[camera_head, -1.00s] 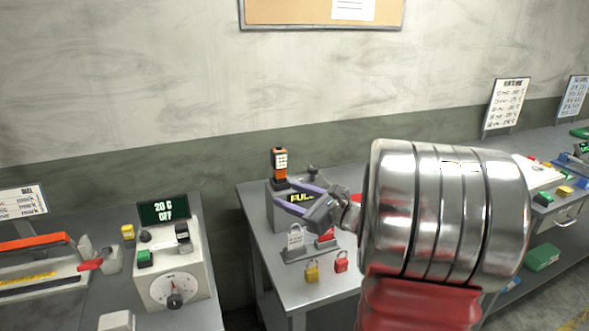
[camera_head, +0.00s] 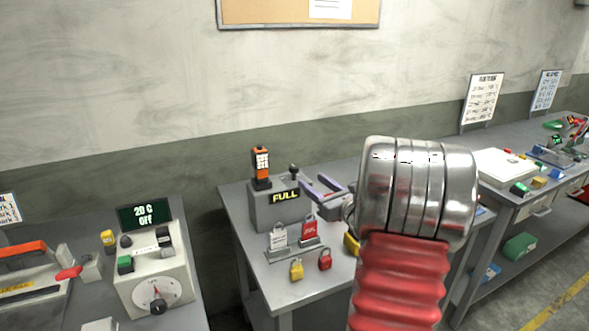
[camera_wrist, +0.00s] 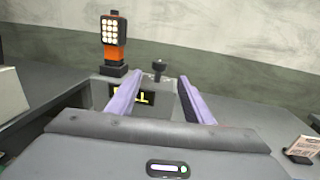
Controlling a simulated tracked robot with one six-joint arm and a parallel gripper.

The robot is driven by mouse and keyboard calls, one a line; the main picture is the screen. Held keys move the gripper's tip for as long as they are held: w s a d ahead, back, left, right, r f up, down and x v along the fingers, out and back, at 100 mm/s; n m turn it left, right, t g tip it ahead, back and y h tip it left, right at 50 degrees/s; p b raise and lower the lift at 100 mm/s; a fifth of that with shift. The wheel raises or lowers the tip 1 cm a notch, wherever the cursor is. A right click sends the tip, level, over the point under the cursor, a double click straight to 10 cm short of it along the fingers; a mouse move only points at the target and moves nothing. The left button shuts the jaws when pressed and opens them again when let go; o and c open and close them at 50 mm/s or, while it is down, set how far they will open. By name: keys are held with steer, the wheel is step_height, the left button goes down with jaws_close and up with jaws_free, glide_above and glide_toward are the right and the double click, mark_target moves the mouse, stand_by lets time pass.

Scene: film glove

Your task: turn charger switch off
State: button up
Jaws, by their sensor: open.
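The charger (camera_head: 265,212) is a grey box on the middle bench with a lit FULL display (camera_head: 285,197). An orange lamp (camera_head: 261,162) stands on its left top. A black-knobbed lever (camera_head: 293,172), seemingly the switch, stands upright on its right top. My gripper (camera_head: 314,191) is open and empty, its purple fingers just right of the charger. In the wrist view, the lever (camera_wrist: 158,69) shows beyond and between my fingertips (camera_wrist: 157,84), apart from them. The lamp (camera_wrist: 114,38) is left of the fingers, and the left finger partly covers the display.
Tags and padlocks (camera_head: 296,270) stand in front of the charger. A device with a dial and a screen reading 20 C Off (camera_head: 150,215) is on the left bench. A right bench (camera_head: 515,200) holds small parts. A gap separates the left and middle benches.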

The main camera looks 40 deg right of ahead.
mark_target(297, 170)
steer(key=w, duration=0.4)
steer(key=w+d, duration=0.1)
steer(key=w, duration=0.6)
steer(key=shift+w+d, duration=0.35)
steer(key=shift+d, duration=0.05)
steer(key=shift+d, duration=0.1)
steer(key=c, duration=1.1)
